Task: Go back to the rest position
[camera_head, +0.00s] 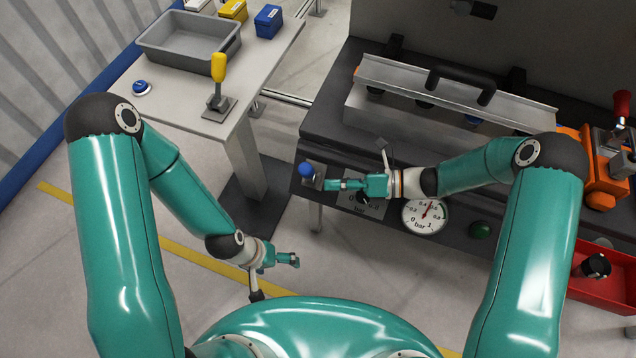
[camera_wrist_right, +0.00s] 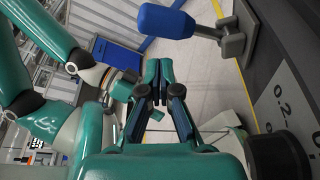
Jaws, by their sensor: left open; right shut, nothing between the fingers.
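My left gripper (camera_head: 289,260) hangs low over the floor in front of my body, clear of the tables and holding nothing. My right gripper (camera_head: 330,185) is shut and empty at the left front corner of the dark workbench (camera_head: 330,118). Its fingertips are close to the blue-knobbed lever (camera_head: 306,170); I cannot tell from the head view whether they touch it. In the right wrist view, the fingers (camera_wrist_right: 158,75) are together, and the blue knob (camera_wrist_right: 166,21) stands apart from them, above and to the right.
A pressure gauge (camera_head: 425,216) and a green button (camera_head: 481,230) sit on the bench front. A red bin (camera_head: 610,288) is at the right. The light table (camera_head: 185,108) holds a grey tray (camera_head: 188,42) and a yellow lever (camera_head: 219,68). Floor between the tables is free.

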